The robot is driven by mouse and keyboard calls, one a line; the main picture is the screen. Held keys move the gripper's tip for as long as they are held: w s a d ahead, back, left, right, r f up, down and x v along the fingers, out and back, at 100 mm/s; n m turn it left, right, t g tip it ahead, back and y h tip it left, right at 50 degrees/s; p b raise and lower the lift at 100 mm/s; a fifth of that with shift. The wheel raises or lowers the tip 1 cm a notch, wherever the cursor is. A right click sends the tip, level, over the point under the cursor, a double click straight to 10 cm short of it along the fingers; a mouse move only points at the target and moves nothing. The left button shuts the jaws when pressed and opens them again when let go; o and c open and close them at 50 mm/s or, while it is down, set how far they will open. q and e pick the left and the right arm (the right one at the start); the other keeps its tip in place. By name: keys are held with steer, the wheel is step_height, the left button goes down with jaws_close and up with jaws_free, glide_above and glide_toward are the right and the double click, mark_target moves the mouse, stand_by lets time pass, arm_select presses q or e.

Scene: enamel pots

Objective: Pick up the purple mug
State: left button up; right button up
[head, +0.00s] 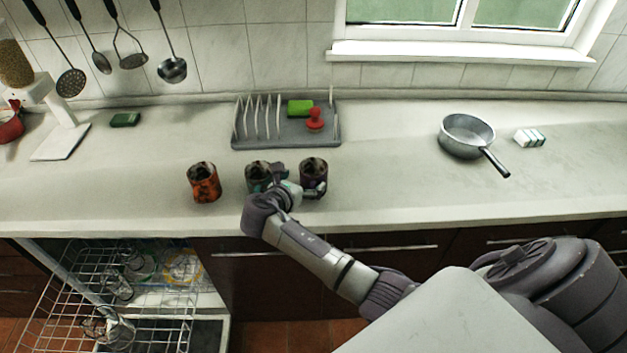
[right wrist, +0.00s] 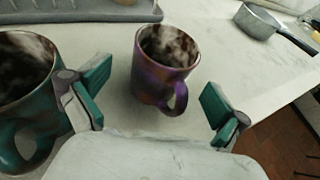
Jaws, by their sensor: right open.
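The purple mug (head: 313,172) stands upright on the counter, the rightmost of three mugs in the head view. In the right wrist view the purple mug (right wrist: 163,68) is ahead of my right gripper (right wrist: 155,107), between the lines of its two fingers, with its handle toward the gripper. The right gripper also shows in the head view (head: 299,188). It is open, with nothing held. A teal mug (right wrist: 22,95) stands close beside the left finger; in the head view the teal mug (head: 257,176) is partly hidden by my arm. My left gripper is not in view.
An orange mug (head: 203,183) stands to the left. Behind the mugs is a grey dish rack (head: 238,138) with a green sponge (head: 300,107) and a red item (head: 315,119). A saucepan (head: 466,137) stands at right. An open wire dishwasher basket (head: 62,295) is below left.

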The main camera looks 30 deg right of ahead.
mark_target(319, 168)
steer(key=p+x, duration=0.1)
steer(key=x, duration=0.4)
steer(key=shift+d, duration=0.35)
steer(key=shift+r, duration=0.1)
steer(key=c, duration=1.2)
steer(key=shift+c, duration=0.6)
steer(key=shift+r, duration=0.15)
